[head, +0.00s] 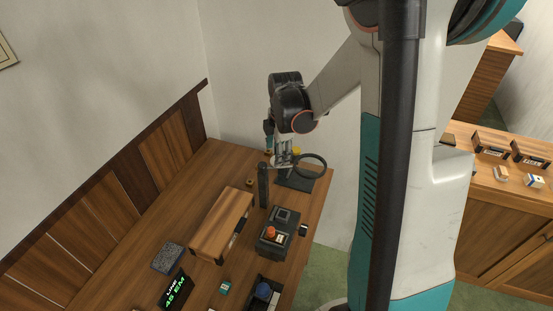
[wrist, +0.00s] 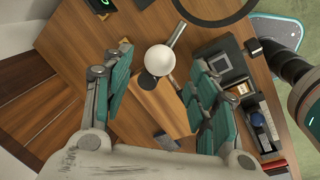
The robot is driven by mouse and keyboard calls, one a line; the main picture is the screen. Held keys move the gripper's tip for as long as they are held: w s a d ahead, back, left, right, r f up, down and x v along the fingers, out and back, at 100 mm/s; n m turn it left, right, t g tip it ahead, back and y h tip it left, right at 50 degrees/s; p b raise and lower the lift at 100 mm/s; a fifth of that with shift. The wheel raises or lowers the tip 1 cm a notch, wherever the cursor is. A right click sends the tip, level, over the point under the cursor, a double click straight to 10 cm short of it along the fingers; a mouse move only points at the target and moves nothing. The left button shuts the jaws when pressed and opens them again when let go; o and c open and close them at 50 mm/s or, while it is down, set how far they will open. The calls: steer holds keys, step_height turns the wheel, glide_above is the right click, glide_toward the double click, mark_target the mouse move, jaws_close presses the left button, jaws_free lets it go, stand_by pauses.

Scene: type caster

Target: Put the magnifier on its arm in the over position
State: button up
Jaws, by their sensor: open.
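In the wrist view the dark magnifier ring (wrist: 205,25) is cut off by the top edge. A short metal rod (wrist: 177,36) with a white ball knob (wrist: 160,60) lies below the ring; its join to the ring is not clear. My gripper (head: 281,158) is over the far end of the table, just left of the ring. In the wrist view my open gripper (wrist: 157,68) has its fingers on either side of the knob, with no visible contact.
A dark post (head: 263,185) stands left of the ring. A long wooden block (head: 220,222) and a dark device with a red knob (head: 274,238) stand nearer. A black tray (head: 250,303) and a lit display (head: 175,290) are at the front. The table's left back is clear.

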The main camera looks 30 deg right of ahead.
steer(key=shift+w+d+f, duration=0.1)
steer(key=shift+w+f, duration=0.15)
steer(key=shift+f, duration=0.85)
steer(key=shift+w+f, duration=0.2)
steer(key=shift+f, duration=0.85)
jaws_close()
